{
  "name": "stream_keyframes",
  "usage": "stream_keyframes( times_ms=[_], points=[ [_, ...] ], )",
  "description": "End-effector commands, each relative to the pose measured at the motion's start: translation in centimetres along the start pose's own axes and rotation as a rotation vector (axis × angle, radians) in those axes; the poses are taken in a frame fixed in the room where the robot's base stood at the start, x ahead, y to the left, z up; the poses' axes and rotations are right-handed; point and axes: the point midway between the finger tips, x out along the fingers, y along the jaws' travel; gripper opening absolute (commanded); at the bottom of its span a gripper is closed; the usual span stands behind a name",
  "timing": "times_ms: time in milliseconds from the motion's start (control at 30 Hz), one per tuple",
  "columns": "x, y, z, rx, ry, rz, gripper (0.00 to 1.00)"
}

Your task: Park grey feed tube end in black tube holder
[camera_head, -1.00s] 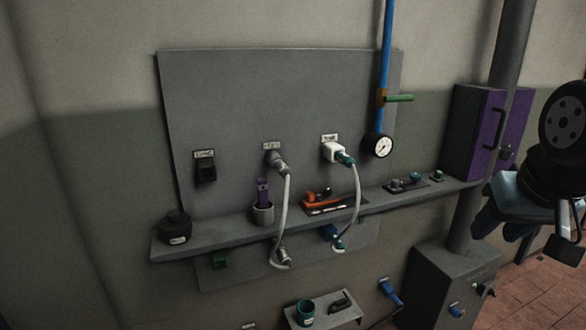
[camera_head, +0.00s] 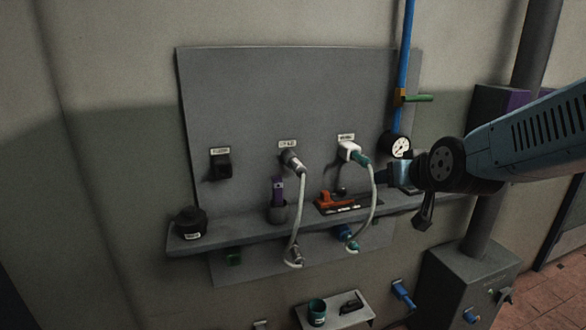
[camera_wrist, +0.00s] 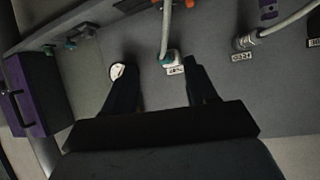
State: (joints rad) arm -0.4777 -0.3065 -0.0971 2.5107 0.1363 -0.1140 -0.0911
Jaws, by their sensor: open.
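The grey feed tube end (camera_head: 292,160) is seated in the middle labelled port of the wall panel. Its pale hose hangs down past the shelf. In the wrist view the grey end (camera_wrist: 245,41) is at the upper right. The black tube holder (camera_head: 221,168) is on the panel to the left, beneath a small label, and looks empty. In the wrist view only a dark part of it shows at the right edge. My gripper (camera_head: 392,172) is open, right of the white port. In the wrist view its two fingers (camera_wrist: 158,75) are spread with nothing gripped.
A white port with a teal tube end (camera_head: 352,153) lies between my gripper and the grey end. The gauge (camera_head: 399,146) and blue pipe (camera_head: 405,60) are close by my arm. The shelf (camera_head: 245,234) holds a black pot (camera_head: 190,222), a purple item in a cup and a tool tray.

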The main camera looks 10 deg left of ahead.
Motion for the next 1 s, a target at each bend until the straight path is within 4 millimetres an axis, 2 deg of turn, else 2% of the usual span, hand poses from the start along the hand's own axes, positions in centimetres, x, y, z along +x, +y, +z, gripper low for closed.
stream_keyframes(
  times_ms=[33,200,333,500,700,1000],
  points=[
    [1.6,-1.7,0.0,-0.015,0.034,-0.025,0.57],
    [5.3,-6.7,-0.6,-0.051,0.186,-0.087,0.57],
    [7.2,-10.7,-0.4,-0.075,0.300,-0.127,0.57],
    [8.4,-14.6,0.2,-0.096,0.425,-0.162,0.57],
    [8.6,-16.8,0.7,-0.109,0.503,-0.179,0.57],
    [8.6,-17.1,0.7,-0.111,0.517,-0.181,0.57]
  ],
)
